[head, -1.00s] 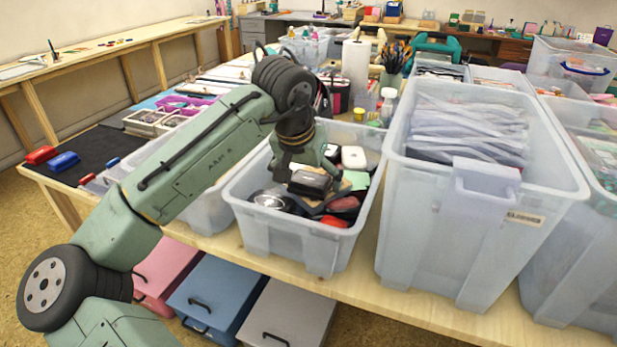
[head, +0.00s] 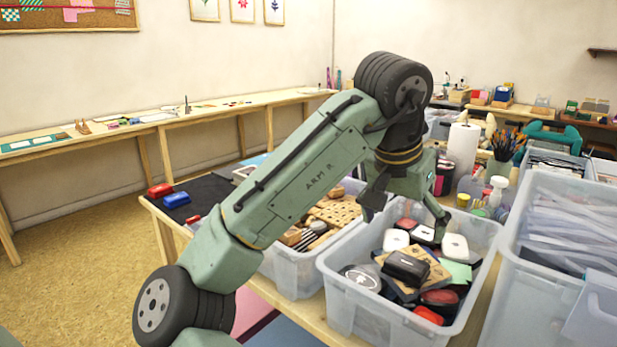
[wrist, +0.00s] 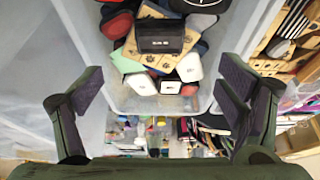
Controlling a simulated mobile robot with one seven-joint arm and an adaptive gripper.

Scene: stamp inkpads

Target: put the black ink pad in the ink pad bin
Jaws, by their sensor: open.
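The black ink pad (head: 405,268) lies on top of the pile inside the clear plastic ink pad bin (head: 357,308), resting on a tan pad. In the wrist view the black ink pad (wrist: 160,36) shows near the top, with pale lettering on its front. My gripper (head: 408,208) is open and empty above the back part of the bin, apart from the black pad. In the wrist view the two fingers of my gripper (wrist: 163,92) are spread wide, with nothing between them.
A bin of wooden stamps (head: 335,212) stands left of the ink pad bin, and a taller clear bin (head: 545,275) stands right. Bottles and a paper roll (head: 463,150) stand behind.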

